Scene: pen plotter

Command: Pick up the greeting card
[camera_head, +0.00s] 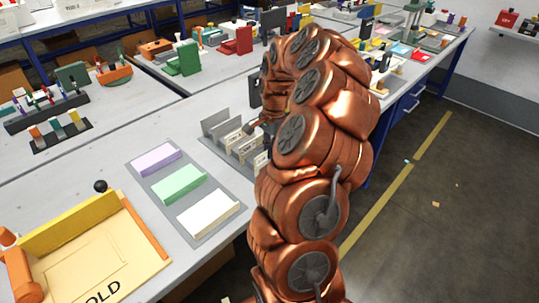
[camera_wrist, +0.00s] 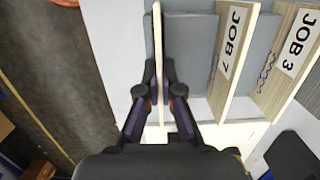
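My gripper (camera_wrist: 159,75) shows in the wrist view with its two dark fingers close together, one on each side of a thin tan panel (camera_wrist: 158,30) seen edge-on. The fingers look very near the panel or touching it; I cannot tell whether they press on it. I cannot tell for sure whether this panel is the greeting card. Beside it on the right stand boards labelled JOB 7 (camera_wrist: 232,45) and JOB 3 (camera_wrist: 299,45), with grey plates between.
A grey mat with a lilac block (camera_head: 157,162), a green block (camera_head: 178,182) and a white block (camera_head: 208,212) lies near the holder. A yellow and tan folding fixture (camera_head: 85,265) is at lower left. Tools crowd the benches behind.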

